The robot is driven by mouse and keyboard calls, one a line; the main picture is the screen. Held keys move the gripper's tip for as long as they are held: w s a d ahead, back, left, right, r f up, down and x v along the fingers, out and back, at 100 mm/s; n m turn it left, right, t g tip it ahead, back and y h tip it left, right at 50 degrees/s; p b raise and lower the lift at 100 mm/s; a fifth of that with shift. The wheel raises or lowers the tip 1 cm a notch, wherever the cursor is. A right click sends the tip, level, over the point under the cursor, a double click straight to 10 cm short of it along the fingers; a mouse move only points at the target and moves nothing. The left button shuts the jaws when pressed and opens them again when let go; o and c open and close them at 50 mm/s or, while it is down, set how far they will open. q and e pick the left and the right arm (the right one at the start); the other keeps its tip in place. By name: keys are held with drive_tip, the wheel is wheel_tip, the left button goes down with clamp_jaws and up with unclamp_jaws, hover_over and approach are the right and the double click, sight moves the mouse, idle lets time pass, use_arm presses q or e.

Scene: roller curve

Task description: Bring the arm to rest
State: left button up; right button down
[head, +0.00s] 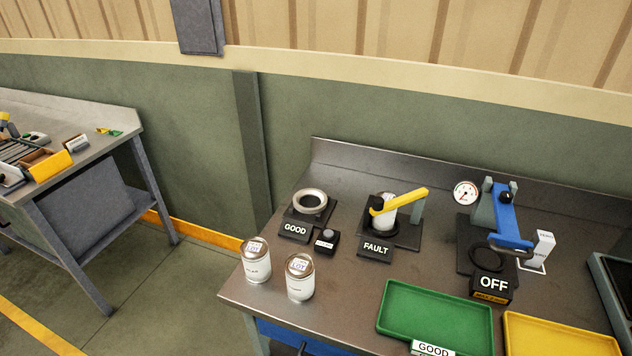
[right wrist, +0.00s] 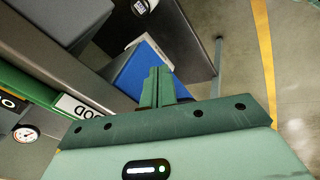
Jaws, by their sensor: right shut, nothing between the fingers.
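My right gripper (right wrist: 158,75) shows in the right wrist view with its green fingers together and nothing between them. It hangs in front of the workbench, with a blue panel (right wrist: 130,75) under the bench behind its fingers. No part of either arm shows in the head view, and my left gripper is in neither view.
The workbench (head: 345,320) holds two white cans (head: 256,265) (head: 299,282), a ring on the GOOD stand (head: 294,230), a can under the yellow lever (head: 405,200), a blue-levered press (head: 507,215), a green tray (head: 395,305) and a yellow tray (head: 560,335). Another bench (head: 110,150) stands left across open floor.

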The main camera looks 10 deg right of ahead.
drive_tip(key=s+f+g+b, duration=0.1)
drive_tip(key=s+f, duration=0.1)
drive_tip(key=f, duration=0.3)
drive_tip(key=s+a+f+m+y+b, duration=0.1)
drive_tip(key=s+f, duration=0.2)
drive_tip(key=f, duration=0.3)
drive_tip(key=s+f+g+b, duration=0.1)
drive_tip(key=s+f, duration=0.1)
drive_tip(key=f, duration=0.3)
drive_tip(key=s+f+m+g+y+b, duration=0.1)
drive_tip(key=s+f+b, duration=0.3)
drive_tip(key=s+f, duration=1)
drive_tip(key=shift+s+d+f+m+g+b, duration=0.15)
drive_tip(key=shift+s+d+m+g+b, duration=0.2)
drive_tip(key=shift+s+m, duration=0.45)
drive_tip(key=shift+s+a, duration=0.1)
